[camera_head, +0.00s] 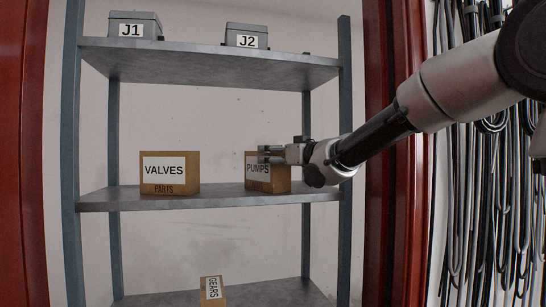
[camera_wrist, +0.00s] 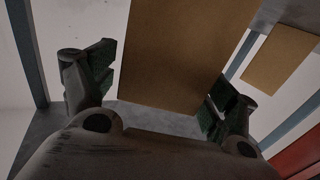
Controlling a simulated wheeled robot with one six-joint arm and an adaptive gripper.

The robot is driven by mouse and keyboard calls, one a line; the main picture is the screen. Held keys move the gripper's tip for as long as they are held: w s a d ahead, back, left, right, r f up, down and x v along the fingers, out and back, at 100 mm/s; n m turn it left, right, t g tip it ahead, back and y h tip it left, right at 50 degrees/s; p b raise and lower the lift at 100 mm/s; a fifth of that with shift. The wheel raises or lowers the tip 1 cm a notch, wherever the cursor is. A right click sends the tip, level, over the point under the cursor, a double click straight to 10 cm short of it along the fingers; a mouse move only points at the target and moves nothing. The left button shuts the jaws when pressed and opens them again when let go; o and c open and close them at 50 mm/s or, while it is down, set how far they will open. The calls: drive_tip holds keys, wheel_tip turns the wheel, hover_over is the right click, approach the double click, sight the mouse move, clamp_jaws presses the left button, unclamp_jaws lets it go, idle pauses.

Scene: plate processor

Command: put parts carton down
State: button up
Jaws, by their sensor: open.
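A brown carton labelled PUMPS (camera_head: 268,184) stands upright on the middle shelf (camera_head: 228,197), toward its right end. My gripper (camera_head: 268,154) is at the upper part of this carton, coming in from the right. In the wrist view, my gripper (camera_wrist: 161,82) has its two fingers apart, with a plain brown carton face (camera_wrist: 182,45) between them. A gap shows beside the left finger; contact at the right finger is unclear. A second carton, labelled VALVES and PARTS (camera_head: 170,173), stands to the left on the same shelf.
The upper shelf (camera_head: 205,64) holds grey boxes J1 (camera_head: 135,25) and J2 (camera_head: 246,36). A GEARS carton (camera_head: 212,290) is on the lower shelf. Free shelf room lies between VALVES and PUMPS. A shelf post (camera_head: 345,100) stands at the right; cables (camera_head: 480,200) hang beyond.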

drive_tip(key=v, duration=1)
